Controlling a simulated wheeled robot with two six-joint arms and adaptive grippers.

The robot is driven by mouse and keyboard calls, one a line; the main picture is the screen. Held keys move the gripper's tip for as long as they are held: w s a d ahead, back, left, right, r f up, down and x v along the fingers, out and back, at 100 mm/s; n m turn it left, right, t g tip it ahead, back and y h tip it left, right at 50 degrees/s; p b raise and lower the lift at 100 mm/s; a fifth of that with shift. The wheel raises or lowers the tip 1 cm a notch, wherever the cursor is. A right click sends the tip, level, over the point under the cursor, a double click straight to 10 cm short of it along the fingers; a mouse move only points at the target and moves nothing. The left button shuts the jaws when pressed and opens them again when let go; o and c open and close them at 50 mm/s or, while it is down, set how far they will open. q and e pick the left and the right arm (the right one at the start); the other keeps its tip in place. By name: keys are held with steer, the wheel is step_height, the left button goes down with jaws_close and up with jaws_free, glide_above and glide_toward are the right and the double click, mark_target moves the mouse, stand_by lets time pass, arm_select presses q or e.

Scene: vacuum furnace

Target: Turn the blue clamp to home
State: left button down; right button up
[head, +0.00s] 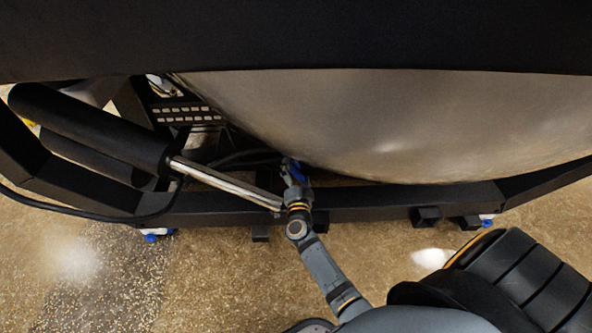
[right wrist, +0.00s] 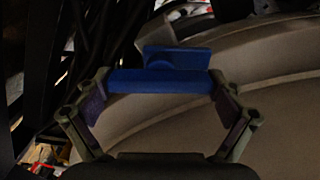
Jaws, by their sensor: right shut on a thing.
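The blue clamp (right wrist: 160,80) shows in the right wrist view as a blue bar with a raised block behind it. It lies between the two fingers of my right gripper (right wrist: 160,94), which is shut on it, one finger at each end of the bar. In the head view the right gripper (head: 293,176) is at the lower edge of the big furnace shell, close to the black frame. Only a small blue bit of the clamp shows there; the gripper and arm hide the rest. My left gripper is not in view.
The rounded metal furnace shell (head: 400,120) fills the upper middle. A black cylinder (head: 90,130) with a shiny rod (head: 225,182) runs down to the black frame beam (head: 370,205), just left of the gripper. A black cable (head: 60,209) hangs at left. Open floor lies in front.

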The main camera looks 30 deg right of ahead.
steer(key=m, duration=0.4)
steer(key=shift+f+m, duration=0.15)
steer(key=shift+m, duration=0.15)
steer(key=m, duration=0.2)
steer(key=shift+m, duration=0.3)
steer(key=m+b, duration=0.1)
steer(key=m, duration=0.2)
steer(key=shift+f+m, duration=0.15)
steer(key=shift+m, duration=0.15)
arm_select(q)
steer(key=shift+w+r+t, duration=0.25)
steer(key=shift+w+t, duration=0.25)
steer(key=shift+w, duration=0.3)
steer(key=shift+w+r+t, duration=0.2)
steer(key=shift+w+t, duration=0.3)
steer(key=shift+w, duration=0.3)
arm_select(e)
steer(key=shift+m, duration=0.7)
steer(key=o, duration=0.8)
